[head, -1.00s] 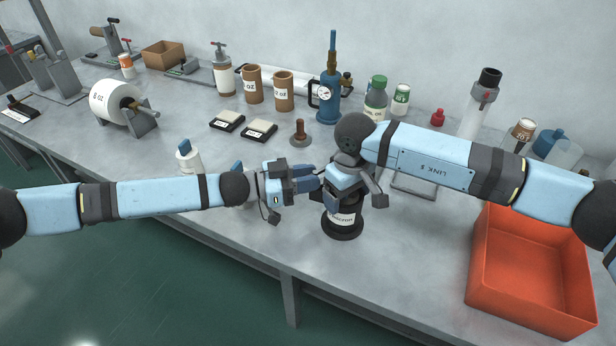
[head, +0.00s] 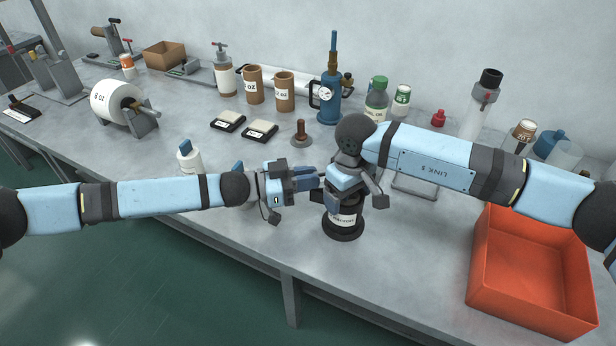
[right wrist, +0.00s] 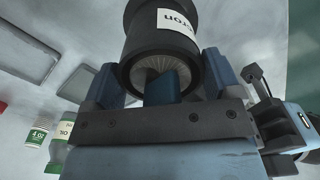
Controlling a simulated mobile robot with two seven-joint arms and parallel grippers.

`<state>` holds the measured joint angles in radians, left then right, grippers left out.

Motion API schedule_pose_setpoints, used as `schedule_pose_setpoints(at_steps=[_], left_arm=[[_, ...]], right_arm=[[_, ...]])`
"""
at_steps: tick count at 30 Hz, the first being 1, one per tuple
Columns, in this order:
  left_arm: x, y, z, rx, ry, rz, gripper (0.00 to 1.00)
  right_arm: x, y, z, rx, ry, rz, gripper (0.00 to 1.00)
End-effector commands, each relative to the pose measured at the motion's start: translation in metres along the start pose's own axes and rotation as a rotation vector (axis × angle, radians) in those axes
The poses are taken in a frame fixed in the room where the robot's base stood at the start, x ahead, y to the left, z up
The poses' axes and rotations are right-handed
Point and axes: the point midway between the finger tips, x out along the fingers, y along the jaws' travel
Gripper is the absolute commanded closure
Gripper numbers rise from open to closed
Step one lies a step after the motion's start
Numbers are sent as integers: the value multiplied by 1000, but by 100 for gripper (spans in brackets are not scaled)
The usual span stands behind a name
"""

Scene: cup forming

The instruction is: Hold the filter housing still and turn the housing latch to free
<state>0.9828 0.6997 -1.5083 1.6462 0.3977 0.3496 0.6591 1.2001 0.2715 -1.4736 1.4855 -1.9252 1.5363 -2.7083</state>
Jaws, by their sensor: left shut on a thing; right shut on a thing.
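The filter housing (head: 344,221) is a black upright cylinder with a white label, standing on the bench near its front edge. It also shows in the right wrist view (right wrist: 150,38). My right gripper (head: 340,203) points down over its top and hides it. In the right wrist view, a dark blue housing latch (right wrist: 162,87) sits between the two blue fingers of that gripper, which is shut on it. My left gripper (head: 318,181) reaches in from the left at the housing's upper part and is shut. Its fingertips are largely hidden behind my right gripper.
An orange-red bin (head: 530,270) stands at the right. A brown knob on a round base (head: 301,134), a blue pump with a gauge (head: 327,98) and a green-capped bottle (head: 377,98) stand behind. A white bottle (head: 189,158) stands behind my left arm.

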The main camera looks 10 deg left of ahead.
Motion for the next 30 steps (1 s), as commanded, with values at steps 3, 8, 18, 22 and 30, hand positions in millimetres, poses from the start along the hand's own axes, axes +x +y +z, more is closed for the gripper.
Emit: schedule_pose_setpoints(at_steps=[3, 8, 18, 22, 30], left_arm=[[3, 6, -1, -3, 6, 13, 100], [4, 7, -1, -3, 6, 14, 100], [3, 5, 0, -3, 5, 11, 53], [2, 4, 0, -2, 4, 9, 53], [1, 3, 0, -1, 2, 5, 53]], right_arm=[[-1, 0, -2, 2, 6, 0, 55], [-1, 0, -2, 2, 7, 0, 55], [-1, 0, -2, 1, 6, 0, 55], [-1, 0, -1, 1, 5, 0, 55], [-1, 0, -1, 1, 3, 0, 55]])
